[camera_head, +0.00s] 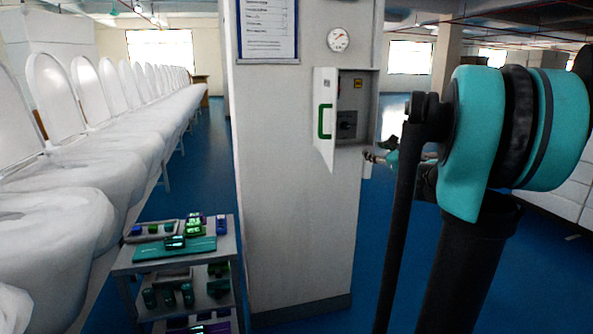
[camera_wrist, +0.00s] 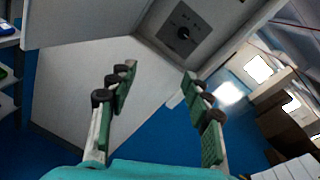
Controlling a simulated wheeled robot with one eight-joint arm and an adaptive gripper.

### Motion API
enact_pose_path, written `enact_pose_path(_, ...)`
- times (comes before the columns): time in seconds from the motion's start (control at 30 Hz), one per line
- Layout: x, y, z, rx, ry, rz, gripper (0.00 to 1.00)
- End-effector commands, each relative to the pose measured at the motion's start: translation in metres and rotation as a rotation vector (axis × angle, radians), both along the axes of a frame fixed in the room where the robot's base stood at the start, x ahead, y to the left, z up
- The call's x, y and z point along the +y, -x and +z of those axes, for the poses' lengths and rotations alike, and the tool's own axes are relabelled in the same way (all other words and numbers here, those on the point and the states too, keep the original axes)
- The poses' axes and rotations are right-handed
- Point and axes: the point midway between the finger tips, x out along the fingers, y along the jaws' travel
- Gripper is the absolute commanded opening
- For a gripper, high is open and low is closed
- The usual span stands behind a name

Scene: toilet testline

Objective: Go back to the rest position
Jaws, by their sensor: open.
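My gripper (camera_wrist: 158,98) is open and empty in the wrist view, with its green finger pads apart. In the head view my gripper (camera_head: 372,157) shows small, just right of the open control box and partly hidden behind my arm. The control box (camera_head: 351,110) is set in the grey-white pillar, and its door (camera_head: 325,120) with a green handle (camera_head: 325,121) stands open to the left. A dark rotary knob (camera_head: 347,125) sits inside the box. The knob also shows in the wrist view (camera_wrist: 183,33), beyond the fingertips and not touched.
The pillar (camera_head: 290,200) stands in the middle, with a gauge and a notice on it. A cart (camera_head: 232,262) with small devices is at its left. A row of white toilets (camera_head: 60,210) runs along the left. Blue floor (camera_head: 372,235) is clear right of the pillar.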

Motion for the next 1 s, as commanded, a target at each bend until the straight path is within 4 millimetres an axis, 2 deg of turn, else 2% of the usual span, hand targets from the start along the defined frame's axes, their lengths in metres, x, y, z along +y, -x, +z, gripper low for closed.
enact_pose_path(0.27, 0.048, 0.034, -0.046, 0.014, 0.3, 0.124, 0.5)
enact_pose_path(0.37, 0.069, 0.054, -0.071, 0.018, 0.454, 0.196, 0.5)
enact_pose_path(0.47, 0.092, 0.083, -0.105, 0.017, 0.655, 0.295, 0.5)
enact_pose_path(0.6, 0.123, 0.144, -0.17, 0.005, 1.029, 0.509, 0.5)
enact_pose_path(0.7, 0.132, 0.194, -0.218, -0.013, 1.306, 0.693, 0.5)
enact_pose_path(0.8, 0.129, 0.246, -0.263, -0.035, 1.571, 0.897, 0.5)
enact_pose_path(0.9, 0.117, 0.292, -0.299, -0.059, 1.8, 1.099, 0.5)
enact_pose_path(1.0, 0.102, 0.327, -0.323, -0.076, 1.969, 1.268, 0.5)
